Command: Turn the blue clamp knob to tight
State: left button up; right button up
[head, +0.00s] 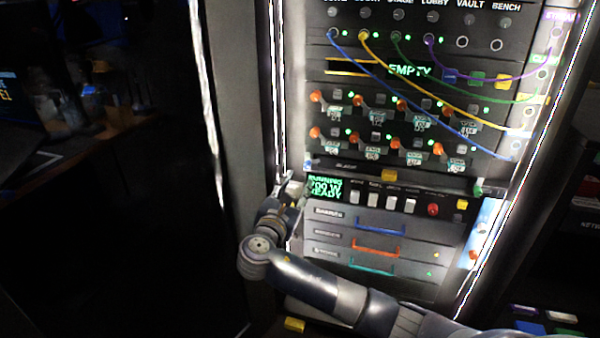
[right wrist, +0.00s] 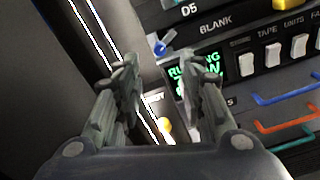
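The blue clamp knob (right wrist: 159,48) shows in the right wrist view just beyond my fingertips, at the left end of the blank panel. A pale blue lever on it points up and right. In the head view it is a small pale blue spot (head: 308,165) at the rack's left edge. My right gripper (right wrist: 158,65) is open and empty, one finger on each side of the line toward the knob; contact is not visible. In the head view the right gripper (head: 289,186) is at the rack's left edge, just below the knob. My left gripper is not in view.
A bright metal rack post (right wrist: 97,35) runs along the left. A yellow knob (right wrist: 165,126) sits below. Drawers with coloured handles (head: 376,249) and patch cables (head: 450,103) fill the rack.

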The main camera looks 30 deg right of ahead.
aim_at(306, 168)
jog(key=b+x, duration=0.1)
jog(key=x, duration=0.6)
jog(key=shift+w+d+f, duration=0.1)
jog(key=shift+w+d, duration=0.1)
jog(key=shift+w, duration=0.05)
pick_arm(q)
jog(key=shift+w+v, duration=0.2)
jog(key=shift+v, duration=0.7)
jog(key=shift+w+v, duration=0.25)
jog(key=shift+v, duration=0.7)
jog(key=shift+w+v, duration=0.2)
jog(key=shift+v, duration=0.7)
pick_arm(e)
jog(key=shift+w+d, duration=0.4)
jog(key=shift+d, duration=0.1)
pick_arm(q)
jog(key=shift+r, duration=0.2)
pick_arm(e)
grip_shut()
